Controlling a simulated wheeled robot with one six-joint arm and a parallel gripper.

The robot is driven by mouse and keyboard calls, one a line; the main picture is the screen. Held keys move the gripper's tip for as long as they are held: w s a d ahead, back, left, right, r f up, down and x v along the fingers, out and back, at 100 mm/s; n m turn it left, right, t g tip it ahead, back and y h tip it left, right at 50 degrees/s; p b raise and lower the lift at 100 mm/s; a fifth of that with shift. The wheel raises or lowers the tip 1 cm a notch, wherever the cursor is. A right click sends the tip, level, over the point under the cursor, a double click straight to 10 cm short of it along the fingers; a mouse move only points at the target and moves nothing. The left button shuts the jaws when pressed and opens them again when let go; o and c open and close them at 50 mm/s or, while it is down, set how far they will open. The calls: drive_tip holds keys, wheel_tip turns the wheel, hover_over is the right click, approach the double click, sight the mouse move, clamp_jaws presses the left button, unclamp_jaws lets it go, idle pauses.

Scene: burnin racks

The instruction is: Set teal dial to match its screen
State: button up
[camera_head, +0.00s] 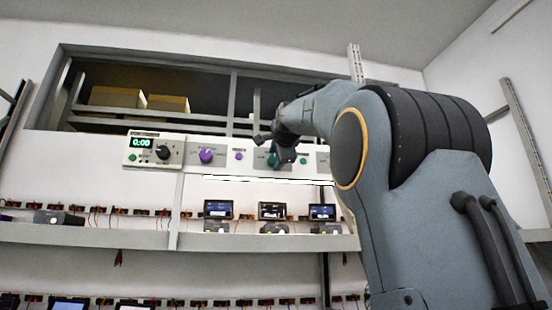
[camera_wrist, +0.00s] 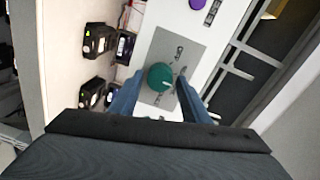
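The teal dial (camera_wrist: 160,77) is round with a short pale mark toward its right side in the wrist view. It sits on a grey plate (camera_wrist: 182,48) with small dark markings. My gripper (camera_wrist: 159,80) is open, its two fingers on either side of the dial, with a gap visible on each side. In the head view my gripper (camera_head: 277,150) is at the panel and hides most of the dial. Small lit screens stand on the shelf below: a left one (camera_head: 217,208), a middle one (camera_head: 271,210) and a right one (camera_head: 322,212). Their readings are too small to tell.
The white panel (camera_head: 190,142) also carries a green display (camera_head: 142,142) reading 0:00, a black knob (camera_head: 163,152), a purple dial (camera_head: 207,156) and small buttons. A shelf (camera_head: 120,238) with wired sockets runs below. Boxes (camera_head: 115,97) sit behind a rail above.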

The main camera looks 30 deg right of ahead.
drive_tip(key=shift+o, duration=0.4)
drive_tip(key=b+v, duration=0.3)
drive_tip(key=v, duration=0.4)
drive_tip(key=shift+s, duration=0.4)
drive_tip(key=shift+a, duration=0.1)
